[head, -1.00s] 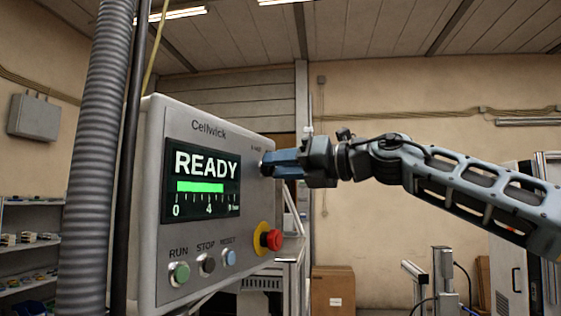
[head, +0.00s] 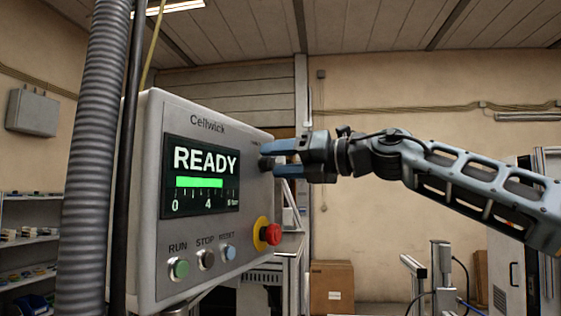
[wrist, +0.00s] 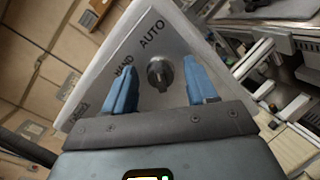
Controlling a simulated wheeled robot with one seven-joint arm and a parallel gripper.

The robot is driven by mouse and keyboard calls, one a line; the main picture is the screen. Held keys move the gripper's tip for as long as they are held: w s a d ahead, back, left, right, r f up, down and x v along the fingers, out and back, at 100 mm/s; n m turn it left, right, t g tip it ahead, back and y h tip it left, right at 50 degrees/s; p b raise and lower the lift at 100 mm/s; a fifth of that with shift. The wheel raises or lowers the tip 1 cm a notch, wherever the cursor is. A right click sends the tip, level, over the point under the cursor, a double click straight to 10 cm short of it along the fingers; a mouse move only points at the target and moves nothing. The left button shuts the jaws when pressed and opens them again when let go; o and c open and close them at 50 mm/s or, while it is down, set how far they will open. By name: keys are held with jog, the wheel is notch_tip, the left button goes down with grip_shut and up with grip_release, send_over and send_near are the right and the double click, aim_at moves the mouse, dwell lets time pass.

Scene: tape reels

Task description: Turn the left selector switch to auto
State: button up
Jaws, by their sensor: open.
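A dark selector switch (wrist: 159,73) sits on a grey panel face, with the printed words HAND and AUTO beside it in the wrist view. I cannot tell for sure which word its handle points to. My gripper (wrist: 162,92) is open, with one blue finger on each side of the switch and gaps between them; no contact is visible. In the head view my gripper (head: 268,160) is at the right-hand side of the grey control box (head: 150,250), its fingers pointing left. The switch's dark knob (head: 265,163) shows only partly there.
The box front carries a READY screen (head: 203,176), green RUN (head: 179,269), STOP (head: 207,260) and RESET (head: 229,253) buttons, and a red emergency stop (head: 270,234) below my gripper. A ribbed hose (head: 88,160) hangs at left.

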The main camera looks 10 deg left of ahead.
jog(key=shift+d, duration=0.1)
jog(key=b+v, duration=0.2)
jog(key=v, duration=0.5)
jog(key=shift+s+d, duration=0.15)
jog(key=shift+d, duration=0.1)
dwell(0.4)
